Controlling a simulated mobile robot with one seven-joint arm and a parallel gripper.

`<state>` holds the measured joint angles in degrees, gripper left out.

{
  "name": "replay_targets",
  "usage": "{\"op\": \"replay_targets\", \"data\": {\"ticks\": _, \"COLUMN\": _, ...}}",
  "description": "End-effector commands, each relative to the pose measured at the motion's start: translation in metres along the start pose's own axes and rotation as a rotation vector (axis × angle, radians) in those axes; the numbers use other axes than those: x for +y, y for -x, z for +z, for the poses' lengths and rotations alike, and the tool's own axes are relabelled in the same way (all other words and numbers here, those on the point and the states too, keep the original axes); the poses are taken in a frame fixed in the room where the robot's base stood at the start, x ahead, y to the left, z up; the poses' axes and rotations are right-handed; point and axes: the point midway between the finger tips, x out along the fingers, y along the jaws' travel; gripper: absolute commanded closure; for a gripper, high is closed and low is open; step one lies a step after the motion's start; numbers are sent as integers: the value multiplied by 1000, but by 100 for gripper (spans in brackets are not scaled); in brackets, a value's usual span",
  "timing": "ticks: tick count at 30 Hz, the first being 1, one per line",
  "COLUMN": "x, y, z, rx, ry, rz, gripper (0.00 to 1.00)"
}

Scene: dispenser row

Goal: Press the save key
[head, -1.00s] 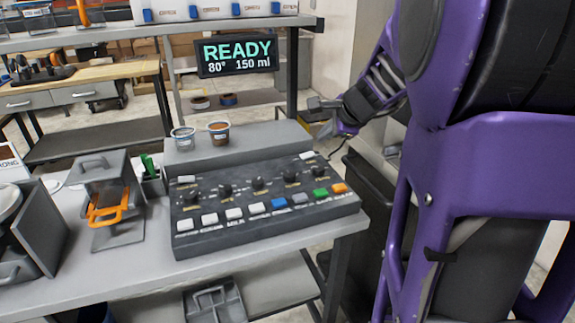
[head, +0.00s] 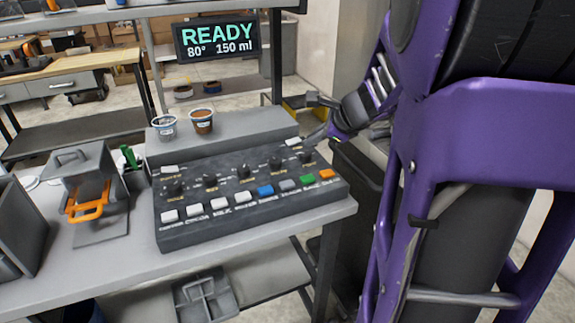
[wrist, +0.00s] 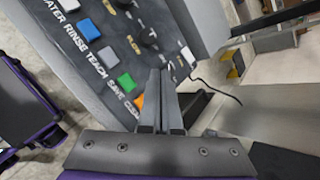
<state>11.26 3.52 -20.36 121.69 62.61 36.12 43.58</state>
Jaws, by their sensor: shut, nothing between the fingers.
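The save key is the green key (head: 308,180) in the front row of the dark control panel (head: 215,232), between a grey key and the orange clear key (head: 326,174). In the wrist view the green key (wrist: 126,82) has the word SAVE beside it. My gripper (head: 314,138) is beyond the panel's right back corner in the head view, apart from the green key. In the wrist view my gripper's fingers (wrist: 161,74) are together and empty, to the right of the green and orange keys. Their height above the panel is hard to tell.
Several knobs and a small white key (head: 294,141) are on the panel behind the front row. Two small cups, one with brown contents (head: 202,120), stand on the ledge behind. A screen (head: 216,38) reads READY. An orange-handled unit (head: 86,205) stands at left.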

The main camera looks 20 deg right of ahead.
Motion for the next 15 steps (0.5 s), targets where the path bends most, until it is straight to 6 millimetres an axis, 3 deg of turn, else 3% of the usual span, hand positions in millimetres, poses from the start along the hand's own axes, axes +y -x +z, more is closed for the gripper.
{"op": "replay_targets", "data": {"ticks": 15, "x": 36, "y": -50, "z": -36, "rx": 1, "ry": 0, "rz": 0, "gripper": 100}}
